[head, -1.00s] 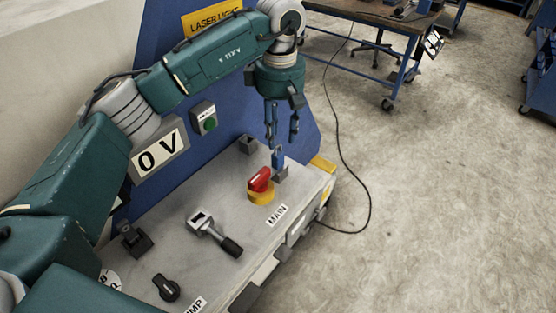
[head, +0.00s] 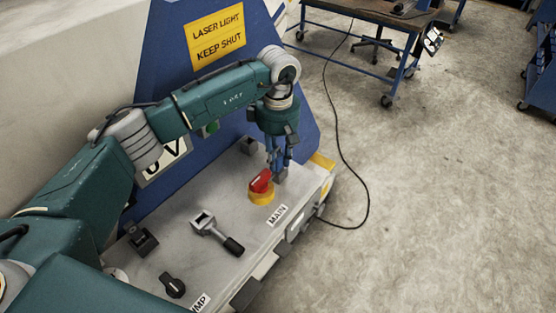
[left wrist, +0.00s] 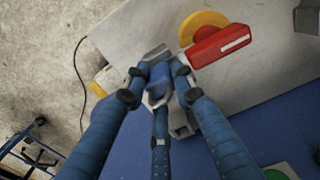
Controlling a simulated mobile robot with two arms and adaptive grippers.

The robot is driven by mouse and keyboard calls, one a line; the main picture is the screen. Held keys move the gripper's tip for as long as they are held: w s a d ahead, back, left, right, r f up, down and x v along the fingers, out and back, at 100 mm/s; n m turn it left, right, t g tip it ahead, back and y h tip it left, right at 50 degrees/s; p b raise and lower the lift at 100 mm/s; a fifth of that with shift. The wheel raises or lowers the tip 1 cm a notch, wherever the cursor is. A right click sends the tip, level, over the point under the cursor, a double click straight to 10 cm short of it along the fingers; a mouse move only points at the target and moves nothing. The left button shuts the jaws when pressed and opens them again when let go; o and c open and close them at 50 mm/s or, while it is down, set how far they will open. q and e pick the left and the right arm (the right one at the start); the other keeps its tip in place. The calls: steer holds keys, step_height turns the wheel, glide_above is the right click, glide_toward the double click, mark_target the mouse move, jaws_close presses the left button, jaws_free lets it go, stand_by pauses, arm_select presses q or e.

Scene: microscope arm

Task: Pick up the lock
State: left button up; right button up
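The lock (left wrist: 160,77) is a small blue block with a pale loop, seen in the left wrist view between my left fingertips. It is at a small grey bracket near the far right end of the grey panel (head: 185,235). In the head view my left fingers largely hide it. My left gripper (head: 279,163) points down with its fingertips around the lock; it also shows in the left wrist view (left wrist: 159,82). The fingertips are very close to the lock, but I cannot tell whether they press on it. My right gripper is not in view.
A red switch on a yellow base (head: 261,187) stands right beside my left gripper, marked MAIN. A grey device with a black handle (head: 217,232), a black knob (head: 172,285) and another small bracket (head: 249,146) are on the panel. A blue sloping wall rises behind.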

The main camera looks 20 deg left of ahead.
arm_select(q)
jaws_close()
steer(key=shift+r, duration=0.1)
